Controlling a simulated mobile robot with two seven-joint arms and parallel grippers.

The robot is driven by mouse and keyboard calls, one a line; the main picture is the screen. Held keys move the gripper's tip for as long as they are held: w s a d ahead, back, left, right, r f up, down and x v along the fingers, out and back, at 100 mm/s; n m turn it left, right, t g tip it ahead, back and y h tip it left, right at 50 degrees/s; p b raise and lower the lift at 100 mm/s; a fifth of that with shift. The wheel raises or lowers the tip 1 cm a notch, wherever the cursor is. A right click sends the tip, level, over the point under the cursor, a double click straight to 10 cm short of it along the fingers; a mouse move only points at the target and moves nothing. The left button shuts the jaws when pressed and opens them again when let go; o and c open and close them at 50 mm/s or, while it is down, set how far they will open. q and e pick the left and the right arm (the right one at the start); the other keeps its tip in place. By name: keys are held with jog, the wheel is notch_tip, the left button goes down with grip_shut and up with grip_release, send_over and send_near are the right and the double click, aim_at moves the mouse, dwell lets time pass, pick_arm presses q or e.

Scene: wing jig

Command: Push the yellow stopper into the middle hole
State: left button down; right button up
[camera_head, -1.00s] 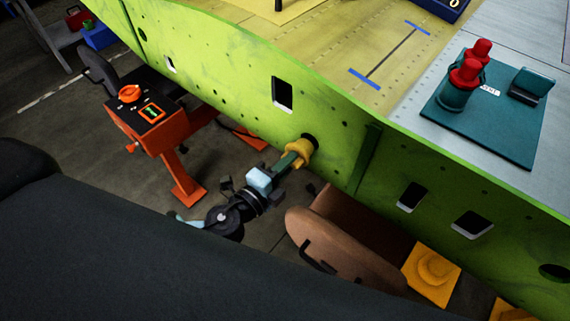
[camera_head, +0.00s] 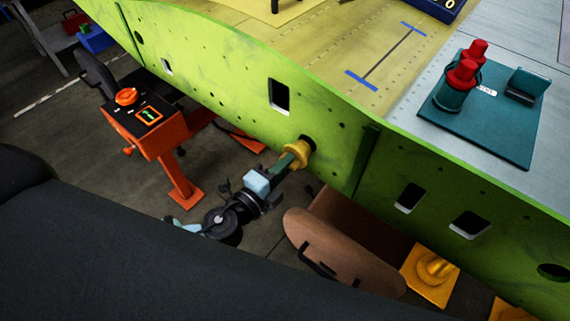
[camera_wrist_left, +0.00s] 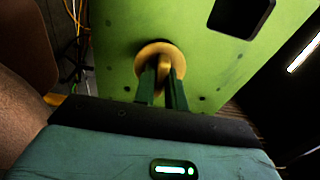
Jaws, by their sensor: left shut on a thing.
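The yellow stopper (camera_head: 296,153) is at a round dark hole (camera_head: 308,142) in the green wing panel (camera_head: 225,75). Its far end is at the hole; I cannot tell how deep it sits. My left gripper (camera_head: 287,160) is shut on the stopper, its dark green fingers pointing at the panel. In the left wrist view the stopper (camera_wrist_left: 160,52) shows as a yellow disc against the panel, with the fingers (camera_wrist_left: 162,85) on its grip; its flange hides the hole. My right gripper is not in view.
An orange stand with a control box (camera_head: 145,112) is at the left. A brown rounded panel (camera_head: 335,255) is below right of my left gripper. Yellow blocks (camera_head: 428,280) are at the lower right. A teal board with red-topped parts (camera_head: 478,125) lies on the wing.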

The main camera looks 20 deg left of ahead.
aim_at(297, 154)
pick_arm(q)
jog(key=shift+x, duration=2.3)
jog(key=c, duration=1.4)
grip_release()
jog(key=shift+o, duration=0.2)
